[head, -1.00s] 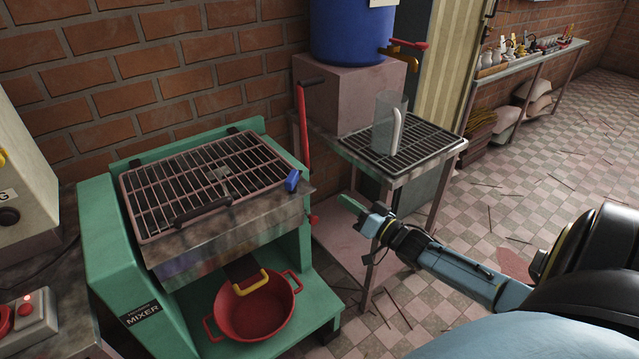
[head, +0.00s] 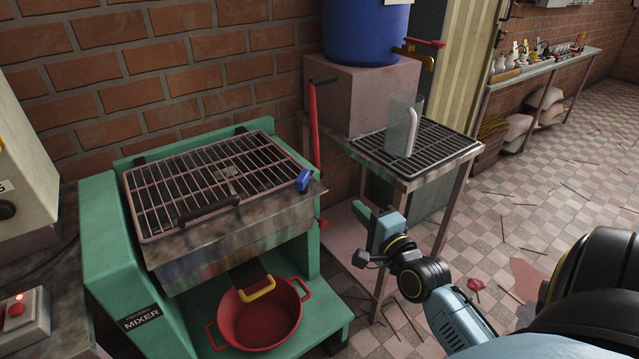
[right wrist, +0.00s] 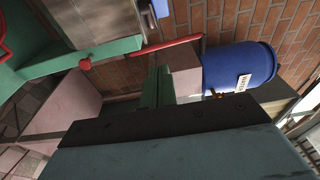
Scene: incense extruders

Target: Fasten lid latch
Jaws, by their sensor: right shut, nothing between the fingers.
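The green mixer (head: 140,290) stands at the left with its barred grid lid (head: 165,190) lying down over the steel tub. A blue-handled latch (head: 304,180) is at the lid's front right corner; whether it is engaged I cannot tell. Its blue handle shows at the top edge of the right wrist view (right wrist: 160,8). My right gripper (head: 364,213), with green fingers, is right of the latch and apart from it. It is shut and empty; its fingers (right wrist: 157,88) lie together in the right wrist view. My left gripper is out of view.
A red lever (head: 314,130) stands upright between the mixer and the steel stand. A red pot (head: 262,325) sits under the tub. Open floor lies right.

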